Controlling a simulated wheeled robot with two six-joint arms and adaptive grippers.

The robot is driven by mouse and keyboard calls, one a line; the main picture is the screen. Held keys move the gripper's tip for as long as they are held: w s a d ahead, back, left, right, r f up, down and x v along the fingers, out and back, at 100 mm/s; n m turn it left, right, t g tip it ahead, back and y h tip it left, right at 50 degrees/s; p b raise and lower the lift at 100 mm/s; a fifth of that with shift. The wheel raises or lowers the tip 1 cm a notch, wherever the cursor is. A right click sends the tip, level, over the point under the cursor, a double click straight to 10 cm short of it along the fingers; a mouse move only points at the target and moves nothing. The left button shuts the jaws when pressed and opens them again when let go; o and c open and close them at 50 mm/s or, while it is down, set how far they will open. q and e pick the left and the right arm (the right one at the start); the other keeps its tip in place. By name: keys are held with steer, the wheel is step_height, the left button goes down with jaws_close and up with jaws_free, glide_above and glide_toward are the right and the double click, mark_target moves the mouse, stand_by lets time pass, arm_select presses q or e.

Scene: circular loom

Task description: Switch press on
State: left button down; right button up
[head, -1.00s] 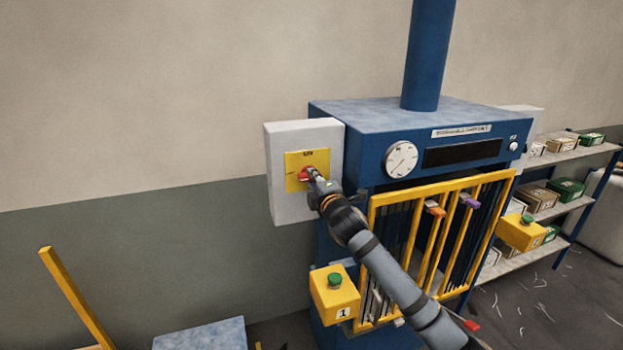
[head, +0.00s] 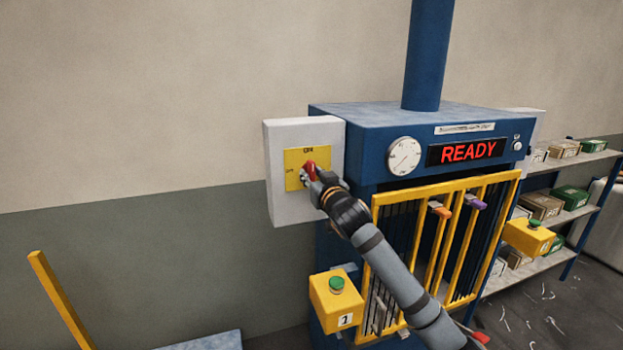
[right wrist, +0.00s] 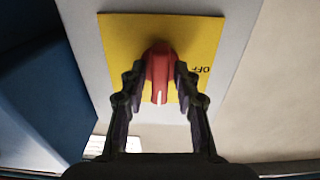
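The blue press (head: 350,152) stands against the wall, and its display (head: 465,151) is lit with READY in red. A grey switch box (head: 283,206) with a yellow plate (head: 293,158) is on its left side. The red rotary knob (head: 311,169) points up toward ON. My right gripper (head: 318,183) partly covers the knob in the head view. My left gripper is not in view.
A yellow barred guard (head: 445,230) covers the press front. Yellow boxes with green buttons stand at its left (head: 337,300) and right (head: 529,236). Shelves (head: 585,158) with small boxes are at the far right. A yellow post (head: 58,300) stands at the lower left.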

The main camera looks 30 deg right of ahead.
steer(key=shift+f, duration=0.1)
steer(key=shift+s, duration=0.2)
steer(key=b+v, duration=0.5)
steer(key=v, duration=0.1)
steer(key=shift+s+a+b, duration=0.2)
steer(key=shift+b, duration=0.1)
